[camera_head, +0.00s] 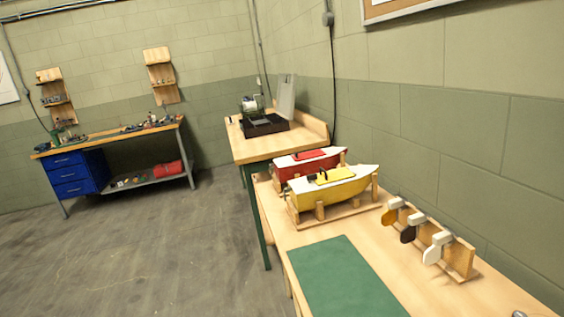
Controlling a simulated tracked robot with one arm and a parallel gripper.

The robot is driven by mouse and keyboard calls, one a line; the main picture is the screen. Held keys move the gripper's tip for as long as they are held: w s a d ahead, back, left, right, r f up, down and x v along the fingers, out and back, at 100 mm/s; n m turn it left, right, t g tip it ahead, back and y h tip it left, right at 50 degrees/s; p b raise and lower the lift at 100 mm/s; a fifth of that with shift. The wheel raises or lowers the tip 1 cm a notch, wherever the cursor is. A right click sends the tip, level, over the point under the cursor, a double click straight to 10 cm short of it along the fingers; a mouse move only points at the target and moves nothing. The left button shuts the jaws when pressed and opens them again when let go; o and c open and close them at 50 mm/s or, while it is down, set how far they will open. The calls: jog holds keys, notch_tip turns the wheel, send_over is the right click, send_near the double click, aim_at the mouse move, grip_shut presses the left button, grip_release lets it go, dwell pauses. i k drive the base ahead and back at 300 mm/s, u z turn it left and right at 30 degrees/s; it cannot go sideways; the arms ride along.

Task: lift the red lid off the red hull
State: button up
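The red hull (287,170) sits in a wooden cradle on the long wooden table, behind the yellow hull. It has a white deck, and its lower part is partly hidden by the yellow hull. The red lid (311,155) lies on top of the red hull's deck. My gripper is not in view.
The yellow hull (341,192) with a yellow lid (335,175) stands in front in its cradle. A green mat (345,280) lies nearer on the table (405,262). A wooden rack (459,257) with propellers stands at right by the wall. Open floor (170,255) lies left.

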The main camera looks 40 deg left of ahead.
aim_at(316, 153)
jog(key=u, duration=1.9)
jog(key=k, duration=0.65)
jog(key=z, duration=0.85)
jog(key=i, duration=0.95)
